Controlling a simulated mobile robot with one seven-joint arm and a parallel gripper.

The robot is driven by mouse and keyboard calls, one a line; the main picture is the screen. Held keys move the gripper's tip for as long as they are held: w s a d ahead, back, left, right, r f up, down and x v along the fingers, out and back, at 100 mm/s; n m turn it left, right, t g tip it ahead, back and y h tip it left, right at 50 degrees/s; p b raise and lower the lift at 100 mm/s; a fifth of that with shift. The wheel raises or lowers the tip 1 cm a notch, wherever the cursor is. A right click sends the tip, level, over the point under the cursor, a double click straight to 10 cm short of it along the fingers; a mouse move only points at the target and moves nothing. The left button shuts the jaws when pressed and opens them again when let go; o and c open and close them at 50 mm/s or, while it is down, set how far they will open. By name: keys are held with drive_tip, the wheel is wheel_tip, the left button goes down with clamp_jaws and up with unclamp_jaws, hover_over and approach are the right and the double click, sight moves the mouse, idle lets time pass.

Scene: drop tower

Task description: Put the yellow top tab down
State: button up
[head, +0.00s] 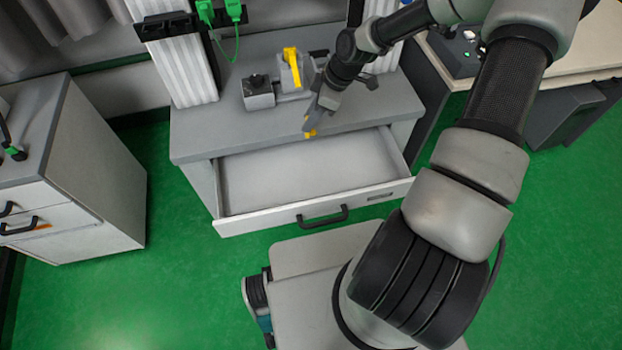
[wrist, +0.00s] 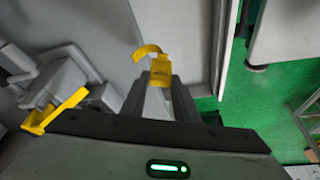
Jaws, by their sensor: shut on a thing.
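The yellow top tab (head: 310,133) is at the tips of my gripper (head: 314,120) in the head view, around the front edge of the grey cabinet top and over the back of the open drawer. In the wrist view, the yellow tab (wrist: 161,73) sticks out beyond the fingers, with a curved strip bending to the left. My gripper (wrist: 158,92) is shut on it. Part of the tab between the fingers is hidden. I cannot tell its exact height over the drawer.
The open drawer (head: 250,200) looks empty. On the cabinet top (head: 215,135) stand a small dark-topped box (head: 258,95) and a grey fixture with a yellow part (head: 292,66), which also shows in the wrist view (wrist: 52,112). Another cabinet (head: 100,180) stands left.

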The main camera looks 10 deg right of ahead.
drive_tip(key=s+a+f+n+g+b, duration=0.2)
drive_tip(key=s+a+f+n, duration=0.3)
drive_tip(key=a+f, duration=0.4)
drive_tip(key=shift+m, duration=0.3)
drive_tip(key=shift+s+d+f+b, duration=0.2)
drive_tip(key=shift+f+b, duration=0.3)
drive_tip(key=shift+f, duration=1.3)
drive_tip(key=shift+s+d+f+b, duration=0.2)
drive_tip(key=shift+f+b, duration=0.25)
drive_tip(key=shift+f, duration=1.35)
drive_tip(key=shift+s+d+f+b, duration=0.15)
drive_tip(key=shift+f+b, duration=0.35)
drive_tip(key=shift+f, duration=1.3)
drive_tip(key=shift+f, duration=0.2)
drive_tip(key=o, duration=1)
drive_tip(key=shift+r, duration=0.1)
drive_tip(key=p+v, duration=0.1)
drive_tip(key=v, duration=0.5)
drive_tip(key=p+v, duration=0.2)
drive_tip(key=v, duration=0.4)
drive_tip(key=shift+s+d, duration=0.1)
drive_tip(key=shift+s, duration=0.1)
